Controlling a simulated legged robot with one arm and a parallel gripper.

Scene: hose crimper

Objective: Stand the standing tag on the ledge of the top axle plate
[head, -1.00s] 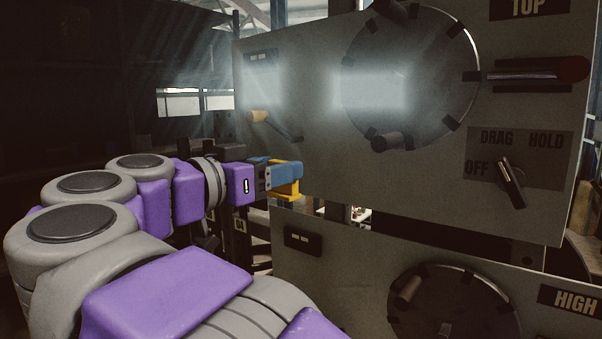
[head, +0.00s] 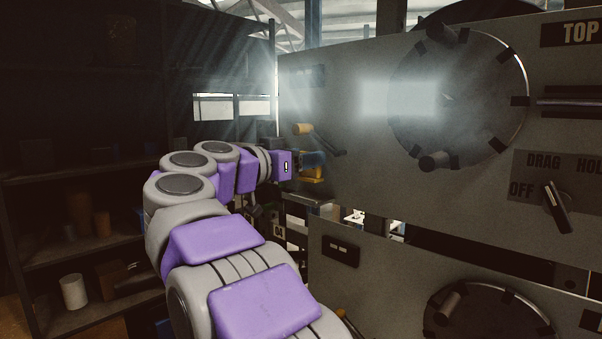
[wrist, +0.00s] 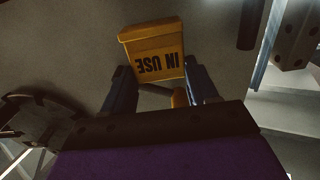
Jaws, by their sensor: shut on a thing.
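My gripper (head: 314,163) is shut on a yellow tag, the standing tag (head: 312,174), at the lower left part of the top axle plate (head: 345,110). In the wrist view the tag (wrist: 155,55) sits between the two blue fingers of my gripper (wrist: 158,85). Its "IN USE" lettering appears upside down there, and its folded top edge shows. A narrow grey ledge-like piece (head: 308,198) shows just below the gripper; I cannot tell whether it belongs to the top plate. I cannot tell whether the tag touches anything besides the fingers.
A lever with a yellow knob (head: 303,129) sticks out above the gripper. The round axle disc (head: 460,95) and OFF/DRAG/HOLD switch (head: 556,207) are on the right. A lower plate (head: 385,270) stands below. Dark shelves (head: 90,200) with several containers are at left.

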